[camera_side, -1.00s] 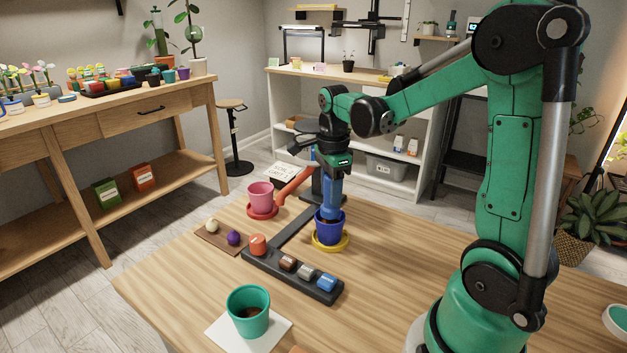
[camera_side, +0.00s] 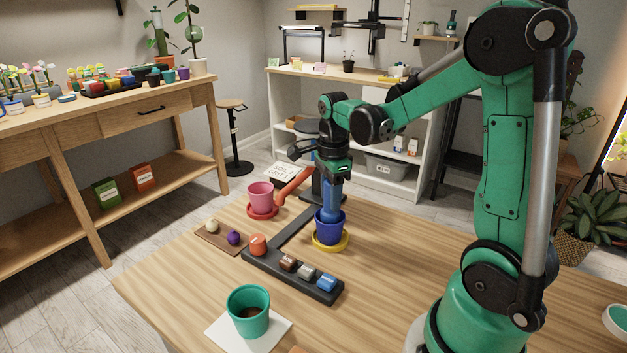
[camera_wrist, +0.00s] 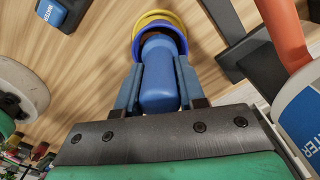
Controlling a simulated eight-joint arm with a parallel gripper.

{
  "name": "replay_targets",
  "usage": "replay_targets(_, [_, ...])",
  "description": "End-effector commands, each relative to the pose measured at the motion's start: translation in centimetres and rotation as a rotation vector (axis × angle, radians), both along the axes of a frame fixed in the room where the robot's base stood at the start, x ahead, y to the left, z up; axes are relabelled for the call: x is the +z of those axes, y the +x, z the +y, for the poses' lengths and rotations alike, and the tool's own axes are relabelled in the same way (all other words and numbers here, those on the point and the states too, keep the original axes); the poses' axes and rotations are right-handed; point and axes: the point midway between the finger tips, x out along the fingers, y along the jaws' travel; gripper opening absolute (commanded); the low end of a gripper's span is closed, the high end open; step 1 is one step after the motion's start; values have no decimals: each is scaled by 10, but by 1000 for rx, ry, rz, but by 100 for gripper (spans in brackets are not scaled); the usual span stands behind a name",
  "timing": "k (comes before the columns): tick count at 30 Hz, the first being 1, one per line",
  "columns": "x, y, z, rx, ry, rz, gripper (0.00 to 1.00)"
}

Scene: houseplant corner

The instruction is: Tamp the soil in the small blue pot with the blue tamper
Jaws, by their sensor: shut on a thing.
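The small blue pot (camera_side: 329,229) stands on a yellow saucer (camera_side: 345,244) on the wooden table. My gripper (camera_side: 332,188) is above the pot, pointing down, shut on the blue tamper (camera_side: 331,201). The tamper is about upright, with its lower end inside the pot's rim. In the wrist view the tamper (camera_wrist: 158,75) sits between both fingers, with the blue pot (camera_wrist: 176,38) and yellow saucer (camera_wrist: 152,17) beyond it. The tamper and rim hide most of the soil, so I cannot tell how firmly it touches.
A pink pot (camera_side: 261,193) on a red saucer stands left of the blue pot, with an orange-red spout (camera_side: 293,185) between. A black panel (camera_side: 270,263) with several coloured blocks lies in front. A teal pot (camera_side: 248,312) with soil stands nearer.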

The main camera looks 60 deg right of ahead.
Motion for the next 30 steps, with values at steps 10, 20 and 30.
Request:
replay_targets(10, [-4,0,0,0,0,0,0])
replay_targets(20, [-8,0,0,0,0,0,0])
replay_targets(30, [-12,0,0,0,0,0,0])
